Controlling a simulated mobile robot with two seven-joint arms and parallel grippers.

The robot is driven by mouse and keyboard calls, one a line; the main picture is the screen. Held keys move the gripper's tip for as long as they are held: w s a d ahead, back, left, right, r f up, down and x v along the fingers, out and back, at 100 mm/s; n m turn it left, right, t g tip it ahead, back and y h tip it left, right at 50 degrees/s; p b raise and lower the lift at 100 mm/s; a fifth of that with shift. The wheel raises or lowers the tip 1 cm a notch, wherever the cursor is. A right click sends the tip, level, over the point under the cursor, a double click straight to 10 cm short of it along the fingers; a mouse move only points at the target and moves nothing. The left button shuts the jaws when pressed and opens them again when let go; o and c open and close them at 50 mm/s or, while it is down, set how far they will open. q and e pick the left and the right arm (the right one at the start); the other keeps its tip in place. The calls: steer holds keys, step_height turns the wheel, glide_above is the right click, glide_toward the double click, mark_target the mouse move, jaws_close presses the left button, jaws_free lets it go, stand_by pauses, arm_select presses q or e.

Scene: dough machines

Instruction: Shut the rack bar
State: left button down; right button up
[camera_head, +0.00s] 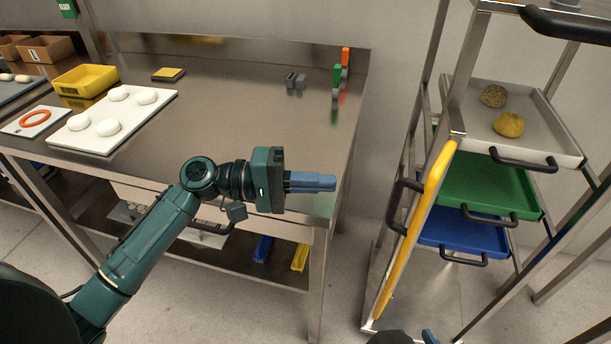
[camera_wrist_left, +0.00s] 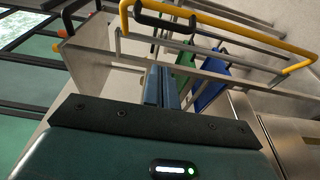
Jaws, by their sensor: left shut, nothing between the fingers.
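The yellow rack bar (camera_head: 412,230) stands at the left side of the metal rack (camera_head: 455,90), slanting down toward the floor, with a black handle (camera_head: 397,205) beside it. It is not across the fronts of the trays. In the left wrist view the yellow bar (camera_wrist_left: 225,24) crosses beyond the fingers. My left gripper (camera_head: 325,182) is shut and empty, left of the bar and apart from it, pointing right toward the rack. Its blue fingers (camera_wrist_left: 161,85) show in the wrist view. A blue tip and dark part, probably my right gripper (camera_head: 430,337), show at the bottom edge; its jaws are hidden.
The rack holds a grey tray (camera_head: 540,150) with two dough pieces, a green tray (camera_head: 490,185) and a blue tray (camera_head: 465,235). A steel table (camera_head: 230,70) stands at left with a white board (camera_head: 75,143) of dough balls. Floor shows between table and rack.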

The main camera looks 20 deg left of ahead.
arm_select(q)
steer(key=s+p+x, duration=0.1)
steer(key=p+x, duration=0.1)
steer(key=x, duration=0.6)
steer(key=shift+s+d, duration=0.25)
steer(key=shift+s, duration=0.6)
steer(key=shift+s+d, duration=0.1)
